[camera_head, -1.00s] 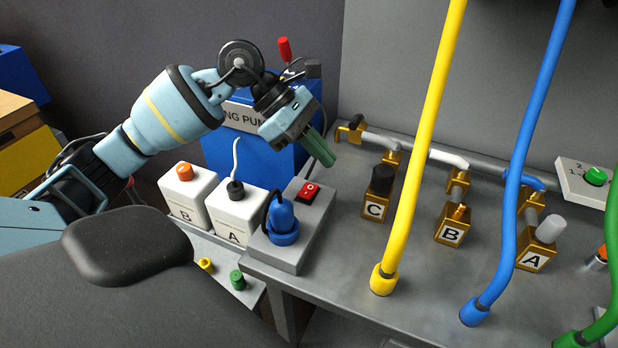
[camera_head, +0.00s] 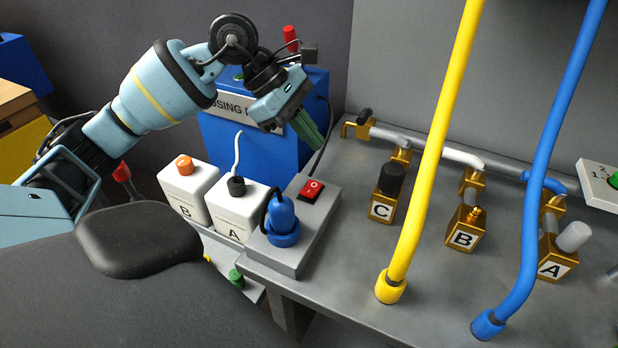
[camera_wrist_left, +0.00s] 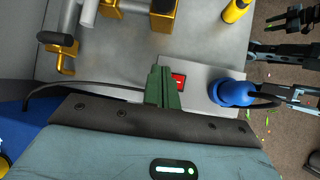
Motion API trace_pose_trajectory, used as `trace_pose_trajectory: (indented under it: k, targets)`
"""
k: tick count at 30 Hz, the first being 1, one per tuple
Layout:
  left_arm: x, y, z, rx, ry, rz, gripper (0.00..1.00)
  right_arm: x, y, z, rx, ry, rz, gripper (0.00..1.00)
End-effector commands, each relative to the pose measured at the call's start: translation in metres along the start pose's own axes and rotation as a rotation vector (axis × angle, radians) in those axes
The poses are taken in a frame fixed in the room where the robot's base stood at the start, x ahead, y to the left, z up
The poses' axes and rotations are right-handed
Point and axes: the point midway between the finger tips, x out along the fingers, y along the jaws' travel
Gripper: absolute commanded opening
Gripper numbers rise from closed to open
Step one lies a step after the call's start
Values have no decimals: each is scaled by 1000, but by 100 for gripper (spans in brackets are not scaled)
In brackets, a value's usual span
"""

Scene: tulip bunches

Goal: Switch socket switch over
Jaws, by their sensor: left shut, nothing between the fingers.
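The red socket switch (camera_head: 312,189) sits on the grey socket box (camera_head: 292,246) at the left end of the bench. A blue plug (camera_head: 283,222) is in the same box, nearer the front. My left gripper (camera_head: 312,144) is shut and empty, its green fingers pointing down above and behind the switch. In the left wrist view the shut fingers (camera_wrist_left: 162,88) lie beside the red switch (camera_wrist_left: 179,80) and overlap its edge; I cannot tell whether they touch it.
White boxes A (camera_head: 232,212) and B (camera_head: 188,188) stand left of the socket box. A blue pump housing (camera_head: 235,145) is behind them. The yellow hose (camera_head: 430,150) and blue hose (camera_head: 545,160) rise on the right, near brass valves A, B and C (camera_head: 383,207).

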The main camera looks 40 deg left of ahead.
Motion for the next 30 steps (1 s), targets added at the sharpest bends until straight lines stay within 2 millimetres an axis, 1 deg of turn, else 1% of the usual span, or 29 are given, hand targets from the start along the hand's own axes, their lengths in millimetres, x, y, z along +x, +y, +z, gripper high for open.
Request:
trace_pose_trajectory:
  k: [1, 3, 9, 13, 18, 30]
  targets:
    - [11, -5, -8, -3, 3, -7, 0, 5, 0, 8, 2, -11, -1, 36]
    - [17, -9, -12, -4, 2, -6, 0, 10, 0, 12, 3, -16, -2, 36]
    - [34, -22, -24, -2, 2, -5, 0, 24, 2, 19, 5, -19, -3, 36]
    - [42, -28, -30, -3, 1, -5, 0, 32, 3, 20, 4, -13, -3, 36]
    - [47, -33, -34, -1, 0, -3, 0, 36, 4, 18, 2, -5, -3, 36]
    - [47, -34, -34, 0, -1, -1, 0, 36, 5, 20, -3, -10, -4, 36]
